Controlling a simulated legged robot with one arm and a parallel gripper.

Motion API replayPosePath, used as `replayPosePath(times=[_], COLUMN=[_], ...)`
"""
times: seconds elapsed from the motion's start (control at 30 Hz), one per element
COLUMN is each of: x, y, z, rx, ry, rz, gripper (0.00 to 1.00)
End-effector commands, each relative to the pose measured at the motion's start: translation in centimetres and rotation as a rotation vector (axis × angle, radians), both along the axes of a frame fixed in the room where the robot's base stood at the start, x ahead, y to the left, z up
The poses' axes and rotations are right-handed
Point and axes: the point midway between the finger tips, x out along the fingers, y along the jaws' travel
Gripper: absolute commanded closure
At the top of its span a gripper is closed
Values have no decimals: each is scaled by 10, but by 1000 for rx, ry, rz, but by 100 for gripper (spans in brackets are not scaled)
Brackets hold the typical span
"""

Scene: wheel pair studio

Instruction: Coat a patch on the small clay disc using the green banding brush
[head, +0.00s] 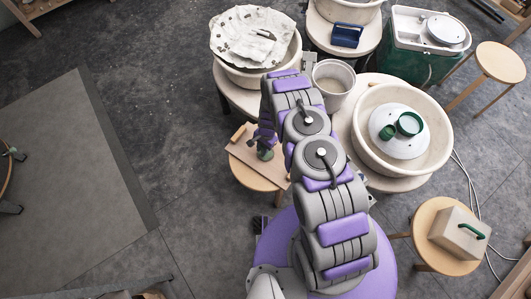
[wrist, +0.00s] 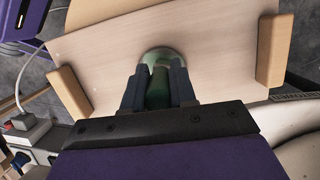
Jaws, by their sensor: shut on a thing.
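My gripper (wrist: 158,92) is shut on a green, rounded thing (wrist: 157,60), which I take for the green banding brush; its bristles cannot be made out. It is over a pale wooden board (wrist: 215,50) with a raised wooden strip at each end. In the head view the green thing (head: 265,154) shows at the end of my arm, over the same board on a low stool. I cannot tell whether it touches the board. The small clay disc cannot be surely picked out. A pale round disc (head: 399,149) with dark green round pieces lies in the right wheel's basin.
The right wheel's cream basin (head: 436,150) stands right of my arm. A basin with a draped white cloth (head: 247,35) stands at the back left. A bucket (head: 334,84) is between them. A stool with a beige block (head: 459,232) is at the right.

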Motion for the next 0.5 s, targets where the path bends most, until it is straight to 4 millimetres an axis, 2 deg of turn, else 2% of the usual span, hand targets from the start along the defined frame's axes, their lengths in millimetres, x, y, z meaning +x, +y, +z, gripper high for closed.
replayPosePath(times=[0.33,0.5], x=[-1,-5], y=[0,7], z=[1,1], rx=[0,0], ry=[0,-1], rz=[0,1], gripper=[100,100])
